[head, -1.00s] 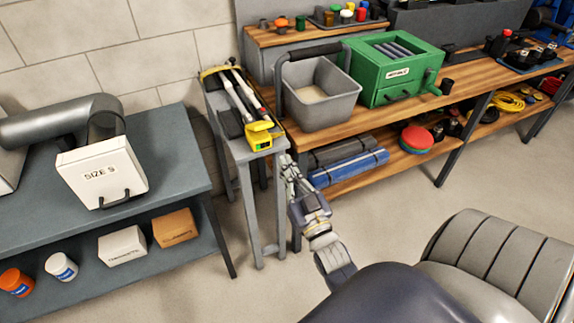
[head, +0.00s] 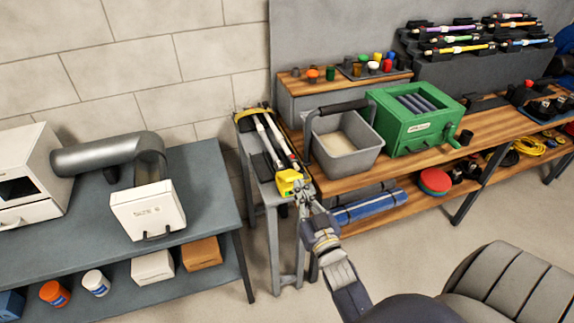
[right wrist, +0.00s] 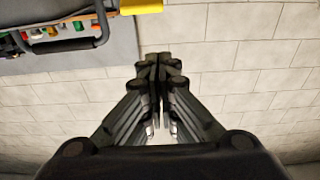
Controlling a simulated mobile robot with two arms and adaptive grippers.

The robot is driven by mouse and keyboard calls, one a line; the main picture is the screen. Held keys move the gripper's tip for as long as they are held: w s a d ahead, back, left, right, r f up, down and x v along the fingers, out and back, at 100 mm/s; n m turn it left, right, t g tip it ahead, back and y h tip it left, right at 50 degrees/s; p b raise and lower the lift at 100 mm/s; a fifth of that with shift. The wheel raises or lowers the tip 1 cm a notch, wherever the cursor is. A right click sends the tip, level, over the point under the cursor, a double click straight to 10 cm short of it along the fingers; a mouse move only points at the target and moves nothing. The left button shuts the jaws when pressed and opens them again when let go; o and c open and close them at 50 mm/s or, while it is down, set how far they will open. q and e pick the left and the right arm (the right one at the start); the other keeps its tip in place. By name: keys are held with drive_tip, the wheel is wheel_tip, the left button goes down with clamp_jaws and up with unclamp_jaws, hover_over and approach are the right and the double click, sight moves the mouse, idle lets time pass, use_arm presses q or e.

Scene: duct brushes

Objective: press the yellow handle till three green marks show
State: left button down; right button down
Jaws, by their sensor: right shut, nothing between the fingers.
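The yellow handle (head: 288,180) is at the near end of a device with two pale tubes (head: 272,136) on a narrow grey stand (head: 258,172). A yellow piece (right wrist: 140,6) shows at the top edge of the right wrist view. My right gripper (head: 303,190) is shut and empty, with its tips close beside the handle at its right. I cannot tell whether they touch. In the right wrist view my closed fingers (right wrist: 158,65) point up toward the wall. A small green spot shows low on the handle, too small to count marks. My left gripper is out of view.
A grey bin (head: 343,158) with a dark handle and a green box (head: 415,125) stand on the wooden bench right of the stand. A grey table (head: 205,195) with a white box (head: 148,212) is at the left. Floor shows between them.

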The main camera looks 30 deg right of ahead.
drive_tip(key=shift+w+r, duration=0.1)
drive_tip(key=shift+w, duration=0.1)
idle(0.3)
drive_tip(key=r+p, duration=0.2)
drive_tip(key=p, duration=0.1)
hover_over(290, 178)
drive_tip(key=shift+w+a+f, duration=0.25)
drive_tip(key=shift+a, duration=0.05)
drive_tip(key=shift+s+a+f, duration=0.15)
drive_tip(key=shift+s+f, duration=0.4)
drive_tip(key=shift+f, duration=0.4)
drive_tip(key=shift+s+a+f, duration=0.1)
drive_tip(key=shift+s+f, duration=0.45)
drive_tip(key=shift+f, duration=0.35)
drive_tip(key=shift+f, duration=0.1)
